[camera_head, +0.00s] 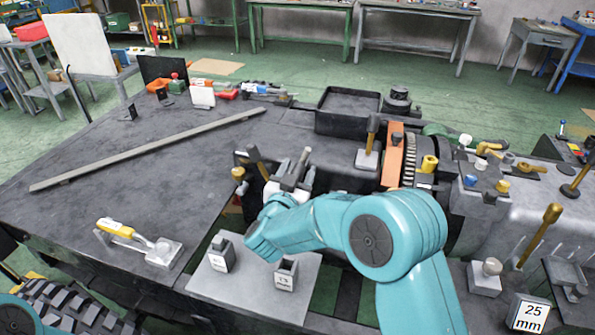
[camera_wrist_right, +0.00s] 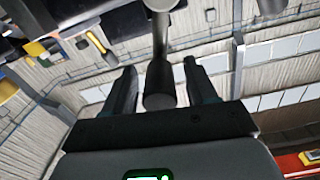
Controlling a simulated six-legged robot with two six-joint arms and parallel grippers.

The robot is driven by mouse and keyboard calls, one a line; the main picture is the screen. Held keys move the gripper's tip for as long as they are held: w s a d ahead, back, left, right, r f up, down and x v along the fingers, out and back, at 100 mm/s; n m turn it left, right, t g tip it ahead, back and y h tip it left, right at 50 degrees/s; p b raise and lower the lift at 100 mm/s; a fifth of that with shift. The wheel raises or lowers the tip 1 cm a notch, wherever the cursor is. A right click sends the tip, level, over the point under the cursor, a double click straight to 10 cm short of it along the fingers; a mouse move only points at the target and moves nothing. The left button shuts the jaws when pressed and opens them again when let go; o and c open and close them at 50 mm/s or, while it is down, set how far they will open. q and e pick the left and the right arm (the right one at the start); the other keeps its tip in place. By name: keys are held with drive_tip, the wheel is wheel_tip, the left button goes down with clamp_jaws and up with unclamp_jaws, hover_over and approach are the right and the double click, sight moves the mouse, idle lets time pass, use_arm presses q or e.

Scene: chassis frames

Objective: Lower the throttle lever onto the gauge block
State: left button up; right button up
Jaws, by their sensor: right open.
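My right gripper (camera_head: 293,178) is at the end of the teal arm, over the dark machine in the middle of the head view. In the right wrist view its fingers (camera_wrist_right: 160,85) are open, with a dark cylindrical knob on a rod (camera_wrist_right: 160,88) between them; I cannot tell if they touch it. This may be the throttle lever. A dark lever handle (camera_head: 256,161) stands just left of the gripper in the head view. My left gripper is out of view.
A grey plate with two small labelled dark blocks (camera_head: 221,252) lies below my right arm. A long grey bar (camera_head: 150,150) and a yellow-handled tool (camera_head: 120,229) lie on the dark deck. An orange block (camera_head: 392,155) and several upright levers crowd the right side.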

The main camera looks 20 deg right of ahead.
drive_tip(key=shift+c, duration=0.3)
clamp_jaws()
drive_tip(key=s+d+f+m+b, duration=0.3)
drive_tip(key=m+b, duration=0.8)
drive_tip(key=b, duration=0.9)
drive_tip(key=shift+d+f+m, duration=0.3)
drive_tip(key=shift+d+f, duration=0.3)
drive_tip(key=shift+f, duration=0.55)
drive_tip(key=shift+o, duration=0.3)
unclamp_jaws()
